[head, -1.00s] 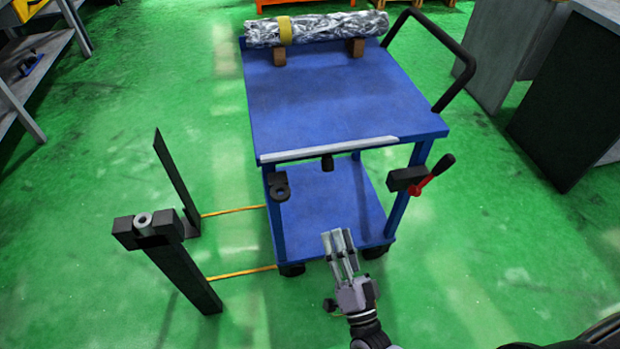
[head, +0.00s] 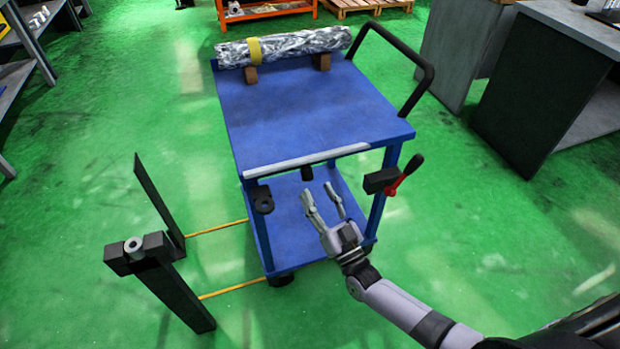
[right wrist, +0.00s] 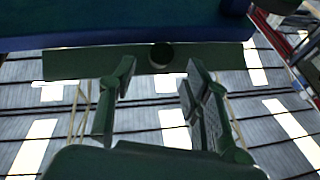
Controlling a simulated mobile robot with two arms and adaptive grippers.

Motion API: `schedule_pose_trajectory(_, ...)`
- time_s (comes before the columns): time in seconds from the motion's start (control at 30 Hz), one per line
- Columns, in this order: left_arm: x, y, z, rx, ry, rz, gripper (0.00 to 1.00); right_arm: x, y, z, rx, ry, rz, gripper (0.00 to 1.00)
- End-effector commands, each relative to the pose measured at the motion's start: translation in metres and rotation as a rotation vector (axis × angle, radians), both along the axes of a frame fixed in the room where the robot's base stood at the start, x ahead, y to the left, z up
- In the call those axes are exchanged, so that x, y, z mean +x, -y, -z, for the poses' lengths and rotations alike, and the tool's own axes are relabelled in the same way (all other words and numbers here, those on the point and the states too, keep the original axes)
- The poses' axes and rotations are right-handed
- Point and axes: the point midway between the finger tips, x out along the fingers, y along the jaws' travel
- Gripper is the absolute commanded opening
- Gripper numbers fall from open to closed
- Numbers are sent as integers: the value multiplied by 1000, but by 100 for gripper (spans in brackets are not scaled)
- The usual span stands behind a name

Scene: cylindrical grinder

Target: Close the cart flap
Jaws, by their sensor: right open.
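The blue cart (head: 310,110) stands in the middle of the head view. Its flap (head: 305,160) shows as a long pale grey strip along the near edge of the top, with a black knob (head: 307,173) below it. In the right wrist view the flap (right wrist: 90,62) is a dark strip across the top, with the round knob (right wrist: 161,54) at its middle. My right gripper (head: 321,187) is open and empty, below and near the flap, apart from the knob. Its spread fingers (right wrist: 160,75) show below the flap in the wrist view. My left gripper is out of view.
A wrapped cylinder (head: 300,42) lies on top. Black posts (head: 165,265) stand to the left. Green floor (head: 480,240) is free at right.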

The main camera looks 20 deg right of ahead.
Motion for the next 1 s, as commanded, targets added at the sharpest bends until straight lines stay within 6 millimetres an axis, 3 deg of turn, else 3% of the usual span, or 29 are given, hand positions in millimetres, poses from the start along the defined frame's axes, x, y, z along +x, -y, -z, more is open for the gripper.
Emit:
schedule_pose_trajectory(0.1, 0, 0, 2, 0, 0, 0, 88, 21, -5, -9, 1, 2, -1, 44)
schedule_pose_trajectory(0.3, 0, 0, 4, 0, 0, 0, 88, 41, -9, -17, 1, 0, -1, 44)
schedule_pose_trajectory(0.67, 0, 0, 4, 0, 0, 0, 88, 46, -10, -19, 1, 0, -1, 44)
schedule_pose_trajectory(1.0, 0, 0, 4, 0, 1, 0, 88, 46, -10, -19, 2, 0, -1, 23)
